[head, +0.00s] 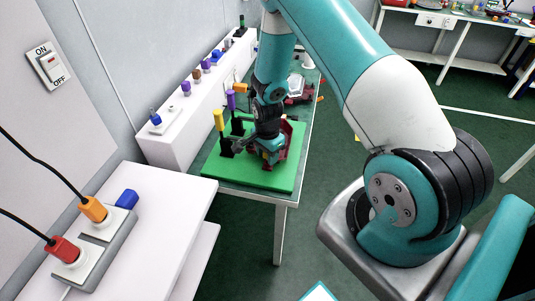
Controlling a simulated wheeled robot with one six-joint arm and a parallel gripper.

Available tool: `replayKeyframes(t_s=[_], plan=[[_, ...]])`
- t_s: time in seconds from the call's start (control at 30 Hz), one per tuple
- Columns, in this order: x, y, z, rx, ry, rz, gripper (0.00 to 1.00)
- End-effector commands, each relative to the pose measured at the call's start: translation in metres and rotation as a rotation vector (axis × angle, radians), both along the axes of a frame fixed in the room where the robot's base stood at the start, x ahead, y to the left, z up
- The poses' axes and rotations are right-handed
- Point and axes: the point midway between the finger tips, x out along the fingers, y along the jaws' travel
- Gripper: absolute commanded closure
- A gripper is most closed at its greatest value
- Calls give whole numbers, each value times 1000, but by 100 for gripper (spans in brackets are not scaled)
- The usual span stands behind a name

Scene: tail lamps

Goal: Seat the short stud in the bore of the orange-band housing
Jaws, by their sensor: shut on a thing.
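My gripper (243,146) is low over the green board (226,170) on the far table, at the end of my teal and black arm. It points left, close to the black stand under the yellow upright piece (219,120). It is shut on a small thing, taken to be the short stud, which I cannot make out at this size. A purple upright piece (231,99) and a small orange piece (241,87) show behind it. Dark red parts (287,134) are partly hidden by my wrist. I cannot tell which part is the orange-band housing, and its bore is not visible.
A white ledge (172,146) with several small coloured parts runs along the wall left of the table. A white side table (165,205) at the near left carries a socket block with orange and red plugs.

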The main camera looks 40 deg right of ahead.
Motion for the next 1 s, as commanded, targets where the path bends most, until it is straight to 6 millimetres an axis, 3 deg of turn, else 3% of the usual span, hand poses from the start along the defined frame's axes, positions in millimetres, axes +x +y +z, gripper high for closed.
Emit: replayKeyframes(t_s=[0.7,1.0], plan=[[0,0,-26,0,0,0,85],[0,0,-24,0,-1,0,85]])
